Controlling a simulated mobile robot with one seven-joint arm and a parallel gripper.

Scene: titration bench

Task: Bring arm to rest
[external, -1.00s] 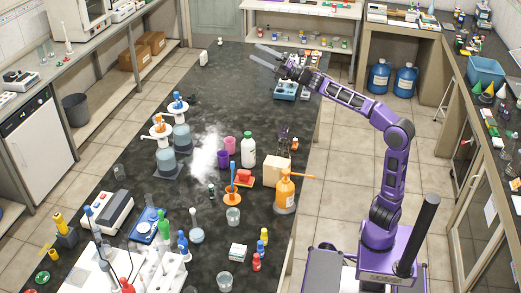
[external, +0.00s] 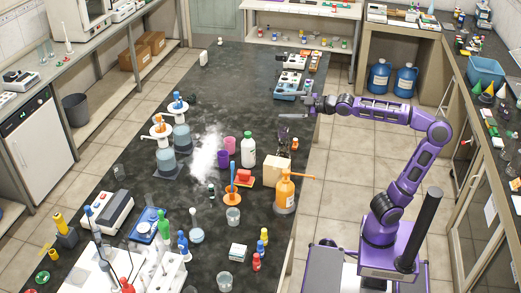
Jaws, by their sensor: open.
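My purple arm (external: 385,110) reaches left from its base at the lower right to above the right edge of the dark bench. My gripper (external: 284,101) points left, with its two grey fingers apart and nothing between them. It is over the far right part of the bench, in front of the blue-and-grey instruments (external: 287,86). Its exact height above the bench cannot be told.
The black bench top (external: 235,85) is bare left of my gripper. A white bottle (external: 248,151), a beige block (external: 276,171) and an orange dispenser bottle (external: 285,192) stand nearer the camera. Floor (external: 340,190) is clear between bench and arm.

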